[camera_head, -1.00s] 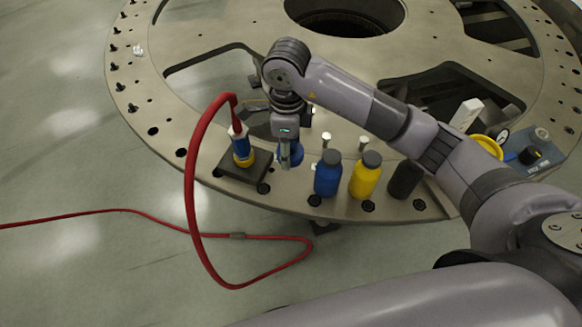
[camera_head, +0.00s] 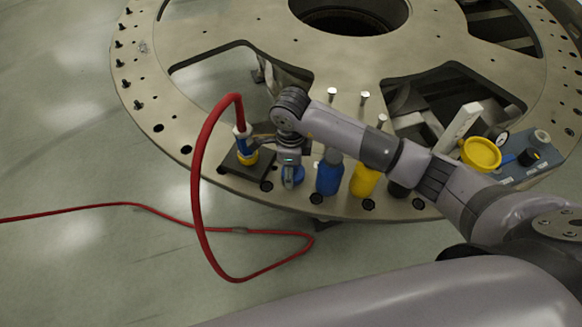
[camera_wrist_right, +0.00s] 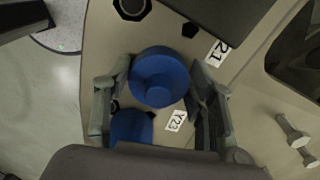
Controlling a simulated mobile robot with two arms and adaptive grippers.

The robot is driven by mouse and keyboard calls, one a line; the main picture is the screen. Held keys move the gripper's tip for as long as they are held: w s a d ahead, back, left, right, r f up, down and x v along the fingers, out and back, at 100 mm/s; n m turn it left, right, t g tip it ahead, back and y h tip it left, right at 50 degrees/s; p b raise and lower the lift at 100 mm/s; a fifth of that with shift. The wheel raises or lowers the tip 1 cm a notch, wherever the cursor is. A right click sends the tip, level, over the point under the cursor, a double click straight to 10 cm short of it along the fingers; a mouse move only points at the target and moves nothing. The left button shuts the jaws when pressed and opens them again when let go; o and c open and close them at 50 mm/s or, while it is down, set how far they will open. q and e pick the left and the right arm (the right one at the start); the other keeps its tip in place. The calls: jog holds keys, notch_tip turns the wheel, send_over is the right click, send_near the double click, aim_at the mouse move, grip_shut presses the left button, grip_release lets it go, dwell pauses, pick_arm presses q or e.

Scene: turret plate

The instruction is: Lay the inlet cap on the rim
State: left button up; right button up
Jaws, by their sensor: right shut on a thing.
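The blue inlet cap (camera_head: 293,177), a round disc with a raised knob, is low over the turret plate's front rim (camera_head: 275,197). In the right wrist view the cap (camera_wrist_right: 160,76) sits between the two fingers of my right gripper (camera_wrist_right: 160,95), which is shut on it. In the head view my right gripper (camera_head: 290,180) points down and partly covers the cap. I cannot tell whether the cap touches the rim. My left gripper is not in view.
The hose fitting (camera_head: 245,145) with its red hose (camera_head: 199,170) stands just left of the gripper. A blue bottle (camera_head: 328,176), a yellow bottle (camera_head: 363,180) and a dark bottle stand close on its right. Metal pins (camera_head: 365,97) stand behind. A yellow dish (camera_head: 481,153) is at right.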

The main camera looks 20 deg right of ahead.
jog(key=o, duration=0.9)
jog(key=shift+f, duration=0.1)
jog(key=shift+o, duration=0.2)
jog(key=shift+r, duration=0.6)
notch_tip(320, 180, up, 10)
jog(key=b, duration=0.3)
jog(key=shift+f, duration=0.2)
jog(key=shift+r, duration=0.75)
